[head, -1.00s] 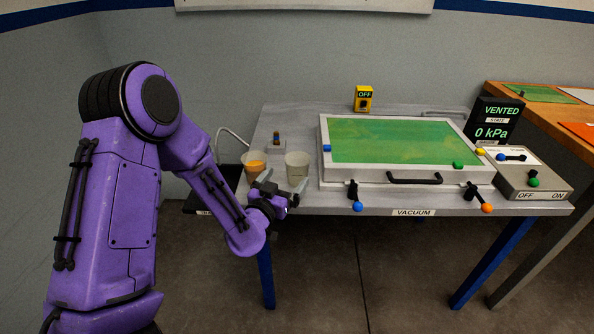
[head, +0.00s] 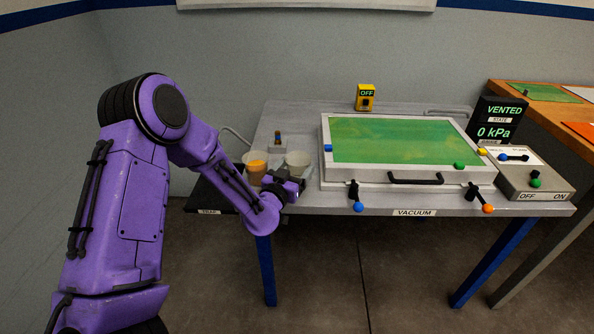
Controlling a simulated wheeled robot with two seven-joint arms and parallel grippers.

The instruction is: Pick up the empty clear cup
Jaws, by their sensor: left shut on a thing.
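The empty clear cup (head: 298,160) stands on the grey table toward its left end. My left gripper (head: 292,184) is at the cup's near side and is shut on it. The gripper hides the cup's lower part, so I cannot tell whether its base touches the table. A second clear cup with orange contents (head: 257,164) stands just left of it, partly hidden by my left arm. My right gripper is not in view.
A shallow box with a green top (head: 400,140) fills the table's middle, right of the cup. A small block with a coloured knob (head: 278,142) stands behind the cups. A yellow OFF switch (head: 365,97) is at the back. A VENTED display (head: 498,122) stands at right.

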